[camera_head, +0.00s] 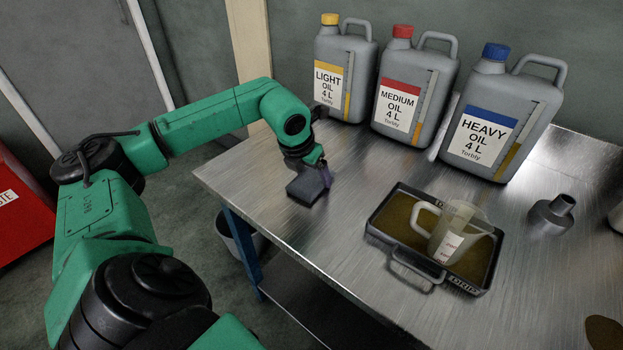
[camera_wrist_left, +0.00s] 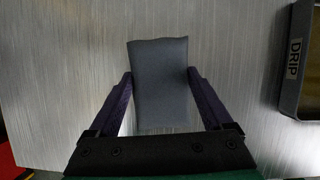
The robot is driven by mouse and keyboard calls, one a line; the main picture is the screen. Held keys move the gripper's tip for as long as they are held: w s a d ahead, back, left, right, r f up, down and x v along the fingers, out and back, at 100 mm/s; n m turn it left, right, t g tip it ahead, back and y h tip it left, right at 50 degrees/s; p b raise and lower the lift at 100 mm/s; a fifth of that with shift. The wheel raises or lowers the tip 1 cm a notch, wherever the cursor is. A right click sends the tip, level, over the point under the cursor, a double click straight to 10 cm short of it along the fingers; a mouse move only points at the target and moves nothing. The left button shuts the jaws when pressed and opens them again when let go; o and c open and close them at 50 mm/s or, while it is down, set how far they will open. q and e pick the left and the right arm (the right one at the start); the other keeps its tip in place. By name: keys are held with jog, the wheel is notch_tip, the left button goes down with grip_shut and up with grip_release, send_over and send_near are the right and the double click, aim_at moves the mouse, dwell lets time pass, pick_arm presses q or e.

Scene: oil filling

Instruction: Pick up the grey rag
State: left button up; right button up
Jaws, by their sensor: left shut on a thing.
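The grey rag (camera_head: 305,190) is a small folded, dark grey block near the left end of the metal table. My left gripper (camera_head: 325,176) reaches down to it from above, and its purple fingers are shut on the rag. In the left wrist view the rag (camera_wrist_left: 160,82) lies between the two fingers (camera_wrist_left: 160,95), one against each side. Whether the rag touches the table or is slightly above it I cannot tell. My right gripper is in neither view.
A drip tray (camera_head: 375,215) holding a measuring jug (camera_head: 452,240) stands to the right on the metal table (camera_head: 350,170). Light (camera_head: 340,70), medium (camera_head: 412,88) and heavy oil (camera_head: 497,120) cans stand along the back. A dark funnel (camera_head: 552,213) is at the right. A bucket (camera_head: 240,238) is below the left edge.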

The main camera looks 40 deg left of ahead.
aim_at(312, 177)
pick_arm(q)
jog(key=shift+r, duration=0.1)
jog(key=shift+r, duration=0.25)
notch_tip(312, 177, up, 20)
jog(key=p, duration=0.5)
jog(key=shift+f, duration=0.2)
